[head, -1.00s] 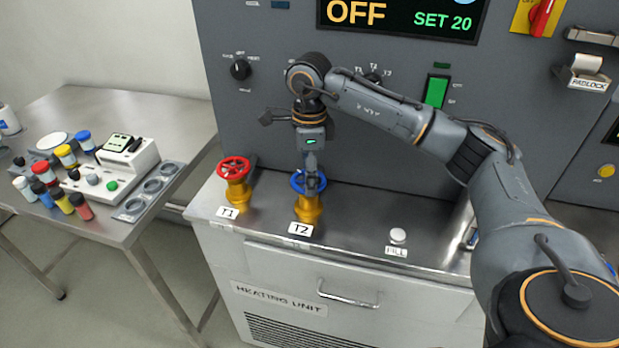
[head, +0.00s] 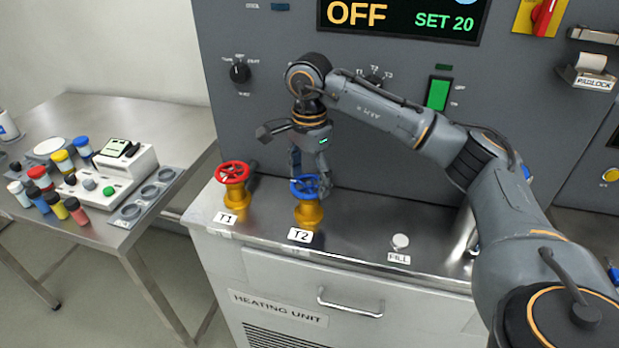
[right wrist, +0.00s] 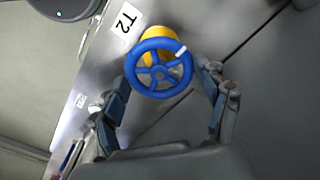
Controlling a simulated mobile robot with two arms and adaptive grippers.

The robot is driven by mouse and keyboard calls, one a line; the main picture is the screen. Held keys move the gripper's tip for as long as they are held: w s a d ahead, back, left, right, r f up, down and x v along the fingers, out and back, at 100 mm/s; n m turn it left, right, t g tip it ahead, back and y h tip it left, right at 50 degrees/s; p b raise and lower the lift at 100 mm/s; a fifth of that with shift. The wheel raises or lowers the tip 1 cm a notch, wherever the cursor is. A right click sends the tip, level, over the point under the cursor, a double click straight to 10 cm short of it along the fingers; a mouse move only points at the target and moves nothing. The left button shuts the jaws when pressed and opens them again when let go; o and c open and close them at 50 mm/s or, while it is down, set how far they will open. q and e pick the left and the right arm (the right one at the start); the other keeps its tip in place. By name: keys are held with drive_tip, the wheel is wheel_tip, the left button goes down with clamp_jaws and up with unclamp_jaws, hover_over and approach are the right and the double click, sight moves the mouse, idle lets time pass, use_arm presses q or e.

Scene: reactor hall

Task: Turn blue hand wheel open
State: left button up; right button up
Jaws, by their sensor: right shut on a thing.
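The blue hand wheel (head: 302,188) sits on a yellow valve body (head: 308,212) behind the T2 label (head: 300,235). In the right wrist view the blue wheel (right wrist: 160,73) has spokes and a white mark on its rim. My right gripper (head: 312,180) points down at the wheel from above, with one finger on each side of the rim. It is shut on the wheel, and the two fingers also show in the right wrist view (right wrist: 166,84). The exact contact points are hard to see. My left gripper is not in view.
A red hand wheel (head: 233,173) on a yellow valve stands left, behind the T1 label (head: 226,218). A FILL cap (head: 401,241) is to the right. A grey panel (head: 250,120) rises close behind. A side table (head: 100,110) holds vials and a small device.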

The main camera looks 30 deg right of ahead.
sight(309, 183)
idle(0.4)
drive_tip(key=o, duration=1.2)
drive_tip(key=shift+c, duration=0.2)
wheel_tip(309, 183, up, 12)
drive_tip(key=shift+f, duration=0.1)
